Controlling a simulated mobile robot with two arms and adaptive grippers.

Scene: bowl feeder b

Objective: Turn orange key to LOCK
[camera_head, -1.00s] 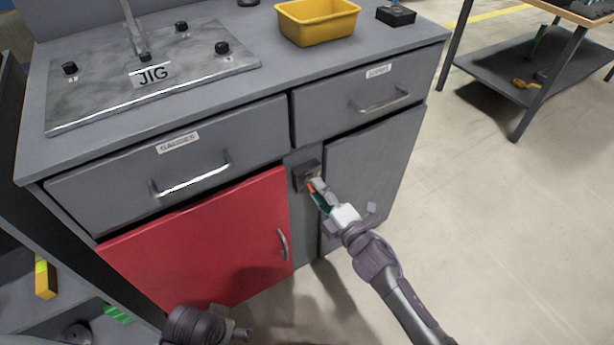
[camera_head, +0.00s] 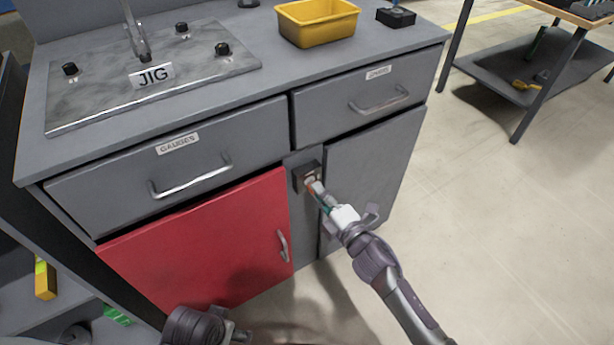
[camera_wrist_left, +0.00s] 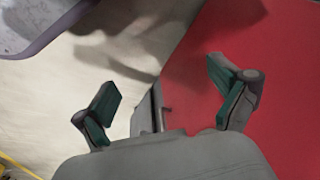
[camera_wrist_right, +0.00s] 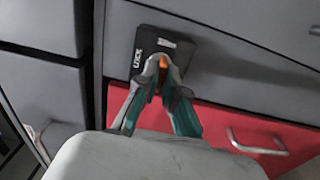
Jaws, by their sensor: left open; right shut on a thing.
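The orange key (camera_wrist_right: 162,63) shows between the fingertips of my right gripper (camera_wrist_right: 159,71) in the right wrist view. The right gripper is shut on it, at the dark lock box (camera_wrist_right: 142,48) on the cabinet post. The LOCK label (camera_wrist_right: 138,58) shows beside the fingers. In the head view the right gripper (camera_head: 318,190) reaches the lock box (camera_head: 304,175), and its fingers mostly hide the key. My left gripper (camera_wrist_left: 168,100) is open and empty in the left wrist view, near the red door (camera_wrist_left: 260,70).
The red door (camera_head: 200,245) is left of the lock, with a metal handle (camera_head: 283,245). A grey door (camera_head: 370,170) is right of it. Two drawers with handles sit above. A yellow bin (camera_head: 317,24) and a jig plate (camera_head: 150,75) are on top.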

